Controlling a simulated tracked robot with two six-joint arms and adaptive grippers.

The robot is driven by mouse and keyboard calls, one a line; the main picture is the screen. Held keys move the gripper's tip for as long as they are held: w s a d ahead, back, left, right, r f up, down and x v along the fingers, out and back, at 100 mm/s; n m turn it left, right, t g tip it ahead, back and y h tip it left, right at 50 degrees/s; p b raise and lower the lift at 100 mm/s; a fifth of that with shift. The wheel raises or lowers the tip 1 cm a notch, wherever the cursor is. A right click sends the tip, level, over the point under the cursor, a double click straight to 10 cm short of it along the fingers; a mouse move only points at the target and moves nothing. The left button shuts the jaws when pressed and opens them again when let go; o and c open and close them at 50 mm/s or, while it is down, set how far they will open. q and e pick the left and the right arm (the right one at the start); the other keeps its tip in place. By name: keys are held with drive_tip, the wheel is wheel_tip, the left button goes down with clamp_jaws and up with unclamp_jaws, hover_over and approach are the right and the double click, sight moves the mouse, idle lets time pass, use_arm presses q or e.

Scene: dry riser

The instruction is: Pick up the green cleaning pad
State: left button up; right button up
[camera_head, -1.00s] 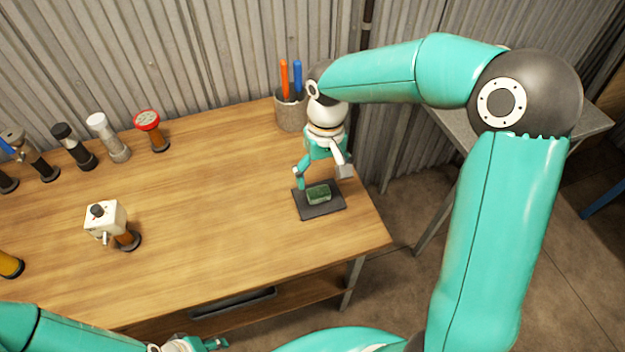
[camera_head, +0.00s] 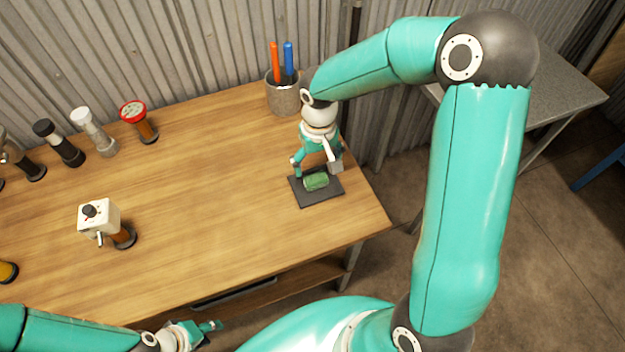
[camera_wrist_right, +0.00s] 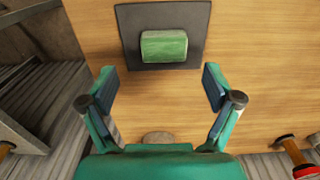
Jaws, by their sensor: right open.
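The green cleaning pad (camera_head: 316,181) lies on a dark square mat (camera_head: 318,198) near the right end of the wooden table. In the right wrist view the pad (camera_wrist_right: 163,46) sits on the mat (camera_wrist_right: 128,22), just beyond the fingertips. My right gripper (camera_head: 316,168) is open and empty, above the mat and close to the pad. Its two fingers (camera_wrist_right: 160,88) are spread wide in the right wrist view, with the pad between their lines but not between the tips. My left gripper (camera_head: 208,332) is at the lower edge, in front of the table, far from the pad; its jaw state is unclear.
A grey cup (camera_head: 283,97) with an orange and a blue handle stands behind my right gripper. A white box-like device (camera_head: 99,215) stands at the left middle. Several cylindrical fittings, one a red-topped piece (camera_head: 135,111), line the back. The table's middle is clear.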

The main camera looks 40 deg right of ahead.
sight(315, 177)
drive_tip(key=shift+a+f+p, duration=0.15)
drive_tip(key=shift+f+p, duration=0.1)
drive_tip(key=shift+f, duration=1.1)
drive_tip(key=shift+a+f+p, duration=0.15)
drive_tip(key=shift+f+p, duration=0.1)
drive_tip(key=shift+f, duration=1.1)
drive_tip(key=c, duration=1)
